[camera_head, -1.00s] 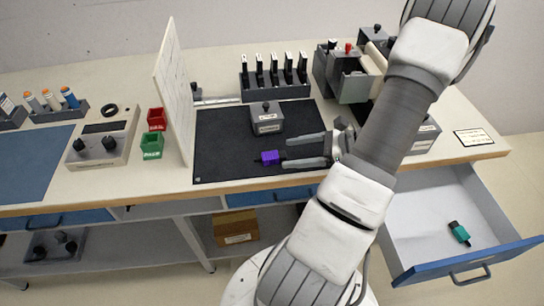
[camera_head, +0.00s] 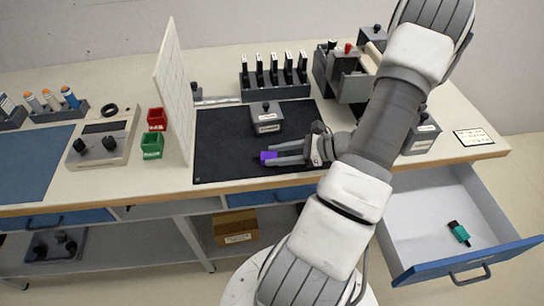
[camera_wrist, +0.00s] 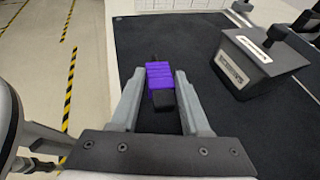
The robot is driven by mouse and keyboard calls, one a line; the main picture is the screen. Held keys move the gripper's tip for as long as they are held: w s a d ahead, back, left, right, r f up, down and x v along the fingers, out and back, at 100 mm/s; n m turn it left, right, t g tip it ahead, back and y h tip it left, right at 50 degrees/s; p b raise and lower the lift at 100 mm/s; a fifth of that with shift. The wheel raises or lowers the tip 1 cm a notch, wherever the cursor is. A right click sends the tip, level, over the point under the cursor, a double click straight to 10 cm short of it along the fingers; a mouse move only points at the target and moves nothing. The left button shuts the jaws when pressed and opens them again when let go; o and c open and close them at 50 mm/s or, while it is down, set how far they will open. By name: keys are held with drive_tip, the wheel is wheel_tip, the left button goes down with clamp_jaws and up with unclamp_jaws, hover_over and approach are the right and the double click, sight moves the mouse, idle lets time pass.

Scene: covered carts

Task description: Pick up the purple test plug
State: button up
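The purple test plug (camera_head: 268,157) lies on the black mat (camera_head: 220,145), near the front edge of the bench. It has a ribbed purple body with dark ends. My gripper (camera_head: 269,155) reaches in from the right, low over the mat, with one finger on each side of the plug. In the wrist view, the plug (camera_wrist: 159,76) sits between the fingertips (camera_wrist: 160,78), which appear to touch its sides. The plug seems to be at mat level; I see no clear gap beneath it.
A grey labelled block (camera_head: 267,118) stands on the mat just behind my gripper. A white upright panel (camera_head: 174,90) is at the mat's left edge. Red (camera_head: 156,119) and green (camera_head: 152,145) bins are beyond it. An open drawer (camera_head: 420,225) at right holds a teal plug (camera_head: 459,233).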

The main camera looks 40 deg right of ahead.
clamp_jaws()
drive_tip(key=shift+r, duration=0.1)
